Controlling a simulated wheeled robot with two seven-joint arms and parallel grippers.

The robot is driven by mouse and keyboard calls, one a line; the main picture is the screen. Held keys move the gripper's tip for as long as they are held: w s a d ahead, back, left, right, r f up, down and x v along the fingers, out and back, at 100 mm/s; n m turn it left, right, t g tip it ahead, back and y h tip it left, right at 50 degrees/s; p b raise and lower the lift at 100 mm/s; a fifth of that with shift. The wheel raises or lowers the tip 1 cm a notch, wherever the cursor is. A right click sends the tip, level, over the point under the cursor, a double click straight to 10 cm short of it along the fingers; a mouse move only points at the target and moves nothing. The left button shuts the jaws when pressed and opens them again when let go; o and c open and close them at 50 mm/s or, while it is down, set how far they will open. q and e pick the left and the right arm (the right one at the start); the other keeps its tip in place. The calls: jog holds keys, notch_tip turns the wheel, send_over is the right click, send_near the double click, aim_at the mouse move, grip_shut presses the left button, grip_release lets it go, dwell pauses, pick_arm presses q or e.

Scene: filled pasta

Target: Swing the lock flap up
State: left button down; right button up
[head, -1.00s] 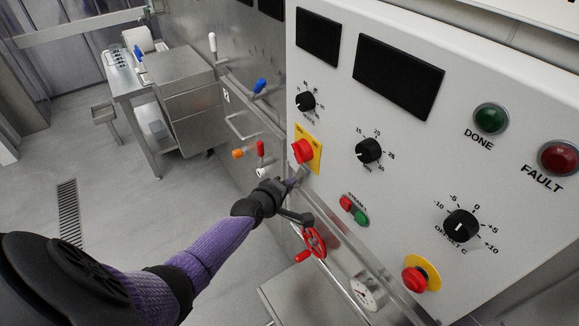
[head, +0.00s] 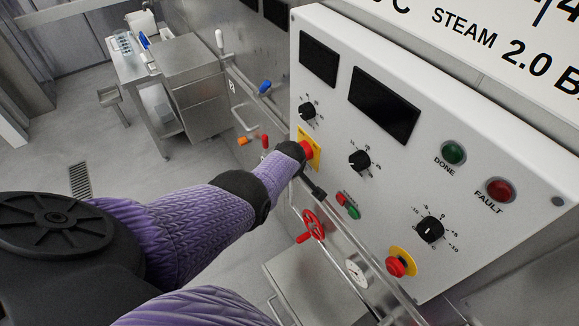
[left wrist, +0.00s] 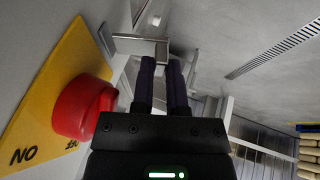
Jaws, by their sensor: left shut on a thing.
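In the left wrist view, my left gripper (left wrist: 162,64) has its two dark fingers close together. They are shut on a thin grey metal piece (left wrist: 136,46), which looks like the lock flap and reaches left from the fingertips. The exact grip is partly hidden by the fingers. In the head view my purple left arm reaches to the left edge of the white control panel (head: 375,150). The black wrist there covers the fingers and the flap.
A red knob on a yellow plate (head: 316,158) is right beside my left wrist; the red knob (left wrist: 84,106) also looms close in the wrist view. Below are a red handwheel (head: 314,224), a gauge (head: 356,272) and red and green buttons (head: 347,205). Open floor lies left.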

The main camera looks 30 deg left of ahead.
pick_arm(q)
jog(key=shift+r+g, duration=0.2)
jog(key=shift+g, duration=0.2)
dwell(0.3)
jog(key=c, duration=0.6)
grip_release()
jog(key=shift+c, duration=0.2)
jog(key=shift+w, duration=0.1)
